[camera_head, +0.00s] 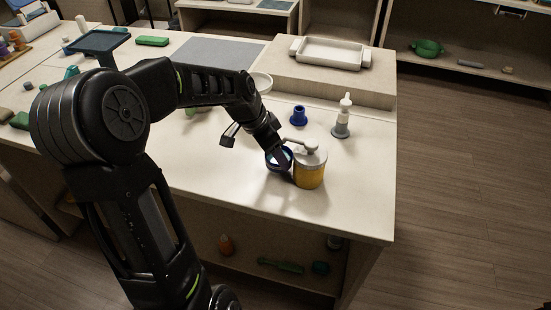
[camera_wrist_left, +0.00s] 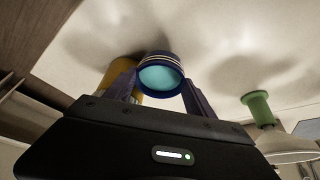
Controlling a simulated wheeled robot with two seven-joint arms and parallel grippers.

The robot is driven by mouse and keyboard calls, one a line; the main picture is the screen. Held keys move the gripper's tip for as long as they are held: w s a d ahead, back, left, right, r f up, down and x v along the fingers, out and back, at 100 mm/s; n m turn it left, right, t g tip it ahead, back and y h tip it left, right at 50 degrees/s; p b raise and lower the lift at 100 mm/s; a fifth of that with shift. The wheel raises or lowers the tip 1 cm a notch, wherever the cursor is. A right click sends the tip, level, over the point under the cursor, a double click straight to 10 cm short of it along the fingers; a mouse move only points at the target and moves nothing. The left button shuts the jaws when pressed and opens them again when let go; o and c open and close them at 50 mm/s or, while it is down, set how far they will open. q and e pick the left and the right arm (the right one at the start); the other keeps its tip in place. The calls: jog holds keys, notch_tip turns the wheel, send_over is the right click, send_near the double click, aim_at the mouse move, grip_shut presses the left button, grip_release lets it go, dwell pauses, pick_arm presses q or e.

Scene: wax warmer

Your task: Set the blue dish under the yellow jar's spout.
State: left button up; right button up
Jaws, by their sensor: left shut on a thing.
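The yellow jar (camera_head: 309,172) stands on the white table near its front right edge, with a pale pump top whose spout points left. The blue dish (camera_head: 271,164), with a light blue inside, is just left of the jar, close to below the spout. My left gripper (camera_head: 285,172) is shut on the dish and partly hides it. In the left wrist view the dish (camera_wrist_left: 160,74) sits between the two fingers, with the yellow jar (camera_wrist_left: 122,72) behind the left finger. I cannot tell whether the dish touches the table. My right gripper is not in view.
A blue spool-shaped piece (camera_head: 299,116) and a white-and-grey bottle (camera_head: 342,118) stand behind the jar. A raised board (camera_head: 325,84) carries a white tray (camera_head: 332,51) at the back. A pale round dish (camera_head: 261,81) is behind my arm. The table front left of the jar is clear.

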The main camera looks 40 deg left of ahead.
aim_at(275, 161)
pick_arm(q)
notch_tip(275, 161, down, 2)
jog(key=shift+f+p, duration=0.1)
jog(key=shift+p, duration=0.25)
jog(key=shift+f, duration=0.35)
jog(key=shift+f, duration=0.2)
jog(key=o, duration=1.7)
jog(key=shift+r, duration=0.1)
jog(key=shift+r, duration=0.1)
jog(key=shift+r, duration=0.15)
jog(key=b+v, duration=0.1)
jog(key=v, duration=1.1)
jog(key=shift+s+b, duration=0.1)
jog(key=shift+b, duration=0.25)
